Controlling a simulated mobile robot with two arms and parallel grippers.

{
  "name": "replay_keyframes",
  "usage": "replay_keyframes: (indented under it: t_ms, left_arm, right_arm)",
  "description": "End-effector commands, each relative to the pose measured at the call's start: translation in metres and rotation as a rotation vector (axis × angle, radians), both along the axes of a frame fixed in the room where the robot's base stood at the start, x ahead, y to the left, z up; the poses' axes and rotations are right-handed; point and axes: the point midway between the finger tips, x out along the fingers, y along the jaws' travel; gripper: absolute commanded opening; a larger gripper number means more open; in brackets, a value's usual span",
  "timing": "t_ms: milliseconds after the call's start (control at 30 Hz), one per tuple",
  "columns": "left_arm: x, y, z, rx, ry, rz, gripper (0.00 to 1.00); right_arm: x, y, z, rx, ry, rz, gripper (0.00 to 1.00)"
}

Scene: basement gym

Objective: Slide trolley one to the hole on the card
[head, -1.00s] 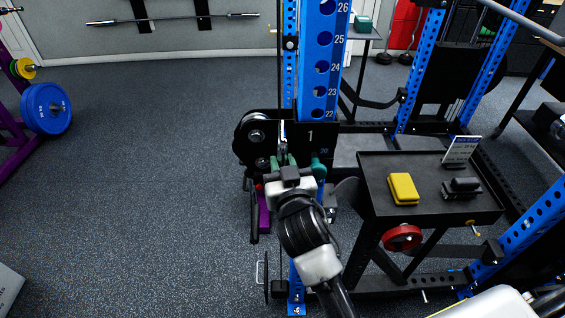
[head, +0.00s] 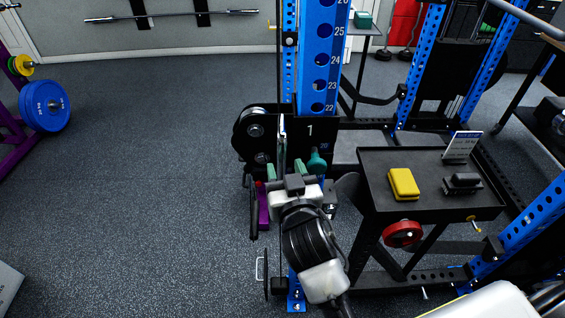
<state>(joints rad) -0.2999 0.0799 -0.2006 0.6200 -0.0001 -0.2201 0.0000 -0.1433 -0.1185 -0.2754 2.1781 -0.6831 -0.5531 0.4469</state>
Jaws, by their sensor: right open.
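Trolley one (head: 310,131) is a black plate marked 1 on the numbered blue upright (head: 319,80). Holes 22 to 25 show above it, and a number that looks like 20 shows beside the plate's lower part. A teal knob (head: 317,161) sits at its lower right. My right gripper (head: 285,171) is open in front of the trolley, its green-tipped fingers on either side of a thin upright grey handle; I cannot tell whether they touch it. The card (head: 462,146) stands on the black tray table (head: 380,172); its print is too small to read. My left gripper is out of view.
A yellow block (head: 403,184) and a black block (head: 462,184) lie on the tray table. A red plate (head: 403,233) hangs below it. Black pulleys (head: 255,130) sit left of the trolley. The floor (head: 150,200) at left is clear.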

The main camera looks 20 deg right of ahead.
Motion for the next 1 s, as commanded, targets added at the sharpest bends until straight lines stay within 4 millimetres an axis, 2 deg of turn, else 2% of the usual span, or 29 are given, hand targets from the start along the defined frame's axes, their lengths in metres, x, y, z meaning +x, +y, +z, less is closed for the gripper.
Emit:
replay_keyframes:
  t_ms: [33, 200, 400, 1000]
  left_arm:
    - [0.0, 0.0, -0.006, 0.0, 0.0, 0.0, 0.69]
    - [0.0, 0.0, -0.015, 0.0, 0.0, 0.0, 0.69]
    - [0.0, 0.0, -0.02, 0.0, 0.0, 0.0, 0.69]
    - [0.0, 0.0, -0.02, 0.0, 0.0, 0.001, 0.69]
  right_arm:
    - [-0.013, 0.001, -0.005, 0.002, 0.004, 0.0, 0.48]
    - [-0.046, 0.004, -0.004, 0.003, 0.005, -0.001, 0.48]
    - [-0.069, 0.006, -0.002, 0.0, 0.004, -0.001, 0.48]
    - [-0.073, 0.006, -0.001, -0.001, 0.004, 0.0, 0.48]
